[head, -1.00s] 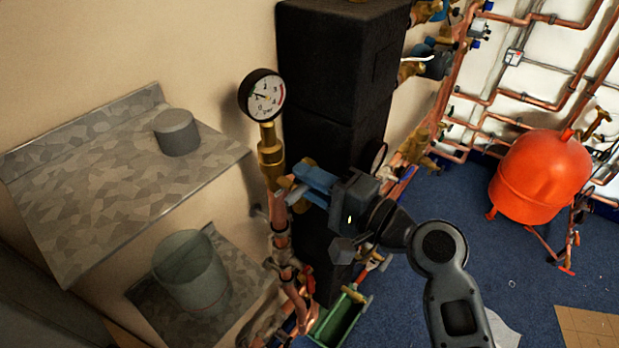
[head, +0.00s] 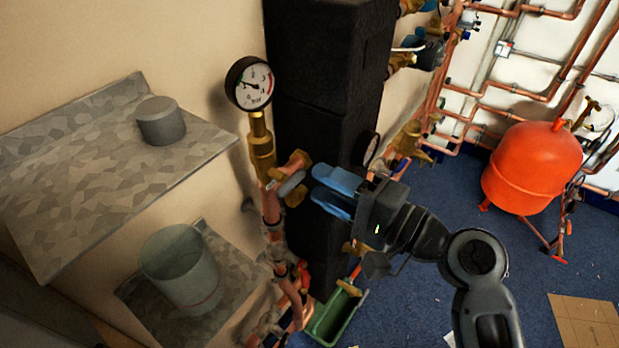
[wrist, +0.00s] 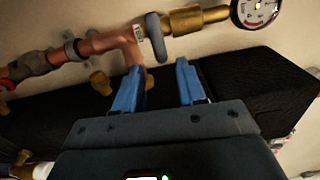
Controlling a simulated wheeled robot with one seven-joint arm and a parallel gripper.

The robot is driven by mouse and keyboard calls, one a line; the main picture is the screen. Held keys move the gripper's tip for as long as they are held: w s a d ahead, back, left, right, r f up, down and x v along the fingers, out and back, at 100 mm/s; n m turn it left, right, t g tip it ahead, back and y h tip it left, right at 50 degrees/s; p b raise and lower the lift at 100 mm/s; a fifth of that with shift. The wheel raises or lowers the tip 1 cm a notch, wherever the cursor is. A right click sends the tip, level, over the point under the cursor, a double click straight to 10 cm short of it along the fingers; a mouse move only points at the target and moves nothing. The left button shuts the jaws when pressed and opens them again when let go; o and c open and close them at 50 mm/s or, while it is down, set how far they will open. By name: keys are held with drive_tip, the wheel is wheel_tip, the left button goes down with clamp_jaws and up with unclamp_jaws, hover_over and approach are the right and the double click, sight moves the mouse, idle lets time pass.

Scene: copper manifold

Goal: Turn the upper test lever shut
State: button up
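The upper test lever (head: 292,184) is a short grey handle on the brass and copper fitting below the pressure gauge (head: 250,84). In the wrist view the lever (wrist: 156,38) stands out from the pipe, ahead of my gripper and between the lines of its fingers. My gripper (head: 330,190) has two blue fingers, parted with a clear gap and nothing between them. It is to the right of the lever in the head view, apart from it. In the wrist view my gripper (wrist: 160,75) points toward the pipe.
A black insulated block (head: 325,100) stands right behind the fitting and my fingers. A metal shelf (head: 90,190) with a grey cylinder (head: 161,121) is at the left, with a bucket (head: 183,270) below. A red tank (head: 537,168) stands at the right; blue floor lies between.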

drive_tip(key=shift+v, duration=1.3)
